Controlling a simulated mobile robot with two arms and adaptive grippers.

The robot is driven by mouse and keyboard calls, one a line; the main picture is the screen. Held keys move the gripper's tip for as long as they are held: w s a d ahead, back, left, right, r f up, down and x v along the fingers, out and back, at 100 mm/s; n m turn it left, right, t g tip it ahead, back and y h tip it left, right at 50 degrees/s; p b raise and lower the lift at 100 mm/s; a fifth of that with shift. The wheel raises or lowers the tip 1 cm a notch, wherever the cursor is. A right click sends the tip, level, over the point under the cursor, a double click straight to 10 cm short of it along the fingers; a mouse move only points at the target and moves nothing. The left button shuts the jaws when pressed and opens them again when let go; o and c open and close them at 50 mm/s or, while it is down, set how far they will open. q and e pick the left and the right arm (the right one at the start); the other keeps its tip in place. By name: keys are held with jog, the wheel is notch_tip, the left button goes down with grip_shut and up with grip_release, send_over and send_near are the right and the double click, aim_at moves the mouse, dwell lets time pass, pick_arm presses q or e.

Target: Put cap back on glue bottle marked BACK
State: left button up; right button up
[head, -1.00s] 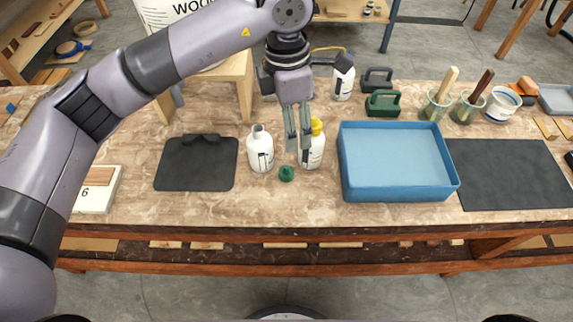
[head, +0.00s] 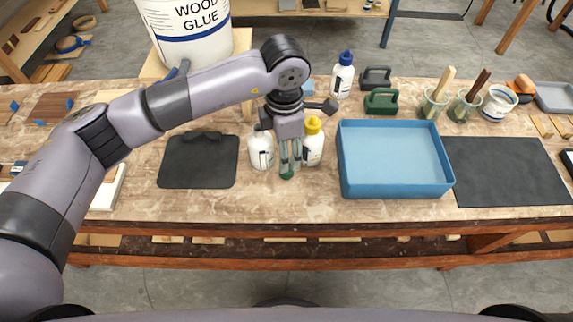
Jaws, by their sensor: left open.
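A small green cap (head: 287,174) lies on the bench between and in front of two white glue bottles. My left gripper (head: 290,160) points down with its open fingertips at the cap; I cannot tell whether they touch it. A white bottle with a yellow cap (head: 313,145) stands just right of the gripper. Another white bottle with a blue cap (head: 342,76) stands farther back. The word BACK is not readable on any bottle. My right gripper is not in view.
A blue tray (head: 394,190) stands right of the bottles. A black mat (head: 196,170) lies left and a larger dark mat (head: 508,172) right. A large wood glue bucket (head: 193,45) stands behind on a wooden stand. The bench front is clear.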

pick_arm(q)
notch_tip(320, 180, down, 3)
jog(key=shift+r, duration=0.2)
jog(key=shift+f, duration=0.1)
jog(key=shift+f+p, duration=0.3)
jog(key=shift+p, duration=0.15)
jog(key=f, duration=0.1)
jog(key=f+p, duration=0.1)
jog(key=f, duration=0.1)
jog(key=shift+w+d+f, duration=0.2)
jog(key=shift+w+f, duration=0.1)
jog(key=shift+f, duration=0.45)
jog(key=shift+c, duration=0.5)
